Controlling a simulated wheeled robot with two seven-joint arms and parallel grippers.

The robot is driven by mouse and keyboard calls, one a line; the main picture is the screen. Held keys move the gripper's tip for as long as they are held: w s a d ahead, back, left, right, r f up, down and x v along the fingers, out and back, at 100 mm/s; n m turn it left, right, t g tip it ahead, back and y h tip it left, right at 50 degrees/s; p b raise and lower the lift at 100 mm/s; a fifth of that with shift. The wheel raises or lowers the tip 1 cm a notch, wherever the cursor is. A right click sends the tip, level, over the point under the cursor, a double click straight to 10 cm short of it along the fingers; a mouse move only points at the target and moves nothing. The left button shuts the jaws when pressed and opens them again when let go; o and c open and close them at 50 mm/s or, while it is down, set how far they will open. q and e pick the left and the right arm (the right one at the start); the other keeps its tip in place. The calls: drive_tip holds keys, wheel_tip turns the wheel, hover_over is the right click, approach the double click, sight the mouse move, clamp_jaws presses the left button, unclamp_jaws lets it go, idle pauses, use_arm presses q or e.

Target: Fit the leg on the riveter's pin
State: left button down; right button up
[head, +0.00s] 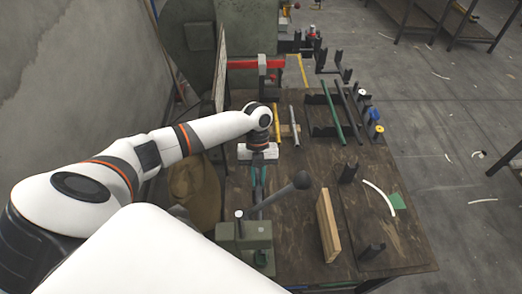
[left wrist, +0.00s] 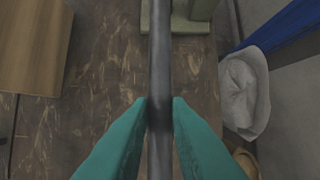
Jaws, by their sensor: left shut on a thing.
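My left gripper (head: 259,184) has teal fingers and points down over the workbench. In the left wrist view the fingers (left wrist: 160,101) are shut on a dark grey tubular leg (left wrist: 160,50). The leg runs up the picture and passes over a pale green part of the riveter (left wrist: 190,22). In the head view the green riveter (head: 243,236) stands at the near side of the bench, just in front of the gripper, with a grey ball-ended lever (head: 300,181). The pin and the leg's far end cannot be made out. My right gripper is not in view.
A wooden block (head: 328,226) stands right of the riveter. A black rack holds a green tube (head: 333,113) and dark tubes farther back. Yellow (head: 277,123) and grey (head: 294,126) tubes lie behind the gripper. A red-armed press (head: 245,63) stands at the back.

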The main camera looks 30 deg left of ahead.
use_arm(q)
drive_tip(key=c, duration=1.3)
unclamp_jaws()
drive_tip(key=shift+b+v, duration=2.2)
drive_tip(key=shift+v, duration=3.8)
drive_tip(key=shift+s, duration=0.1)
